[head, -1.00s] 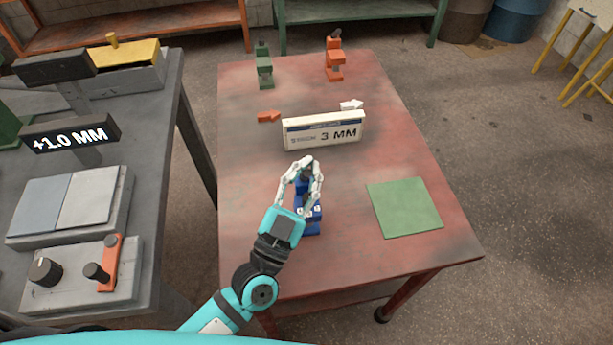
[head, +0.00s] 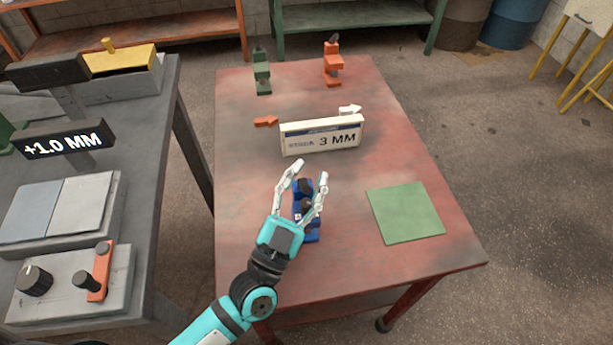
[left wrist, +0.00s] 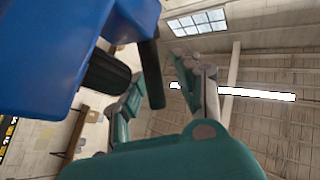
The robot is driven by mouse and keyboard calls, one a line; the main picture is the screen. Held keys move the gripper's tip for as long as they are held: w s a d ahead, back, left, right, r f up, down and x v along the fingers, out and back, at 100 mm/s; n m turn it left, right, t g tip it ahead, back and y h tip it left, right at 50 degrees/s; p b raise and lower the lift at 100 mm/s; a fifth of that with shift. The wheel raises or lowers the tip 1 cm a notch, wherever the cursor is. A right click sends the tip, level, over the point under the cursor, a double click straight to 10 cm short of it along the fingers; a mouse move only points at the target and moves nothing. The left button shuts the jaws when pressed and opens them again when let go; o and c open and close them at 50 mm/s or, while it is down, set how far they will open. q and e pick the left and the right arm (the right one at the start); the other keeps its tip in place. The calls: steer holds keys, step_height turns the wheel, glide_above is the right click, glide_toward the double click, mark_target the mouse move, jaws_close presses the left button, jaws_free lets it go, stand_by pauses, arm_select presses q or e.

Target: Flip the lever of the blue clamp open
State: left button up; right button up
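The blue clamp (head: 312,236) stands on the red table in front of the 3 MM block. My left gripper (head: 310,170) is open, its white fingers spread on either side of the clamp and its dark parts. A dark piece (head: 306,204), seemingly the lever, lies between the fingers; its exact angle is hard to tell. In the left wrist view the clamp's blue body (left wrist: 50,50) fills the upper left, with a black ribbed knob (left wrist: 107,76) and a black bar (left wrist: 152,75) close to the fingers (left wrist: 195,85). Contact cannot be told. My right gripper is not in view.
The 3 MM block (head: 321,135) stands just beyond the clamp. A green clamp (head: 261,72) and an orange clamp (head: 332,62) stand at the back. A green mat (head: 405,212) lies right, with bare table around it. A grey bench (head: 140,200) stands left.

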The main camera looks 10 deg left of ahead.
arm_select(q)
steer(key=shift+o, duration=0.2)
steer(key=shift+r, duration=0.1)
steer(key=v, duration=0.7)
steer(key=shift+s+f, duration=0.2)
steer(key=shift+f, duration=0.05)
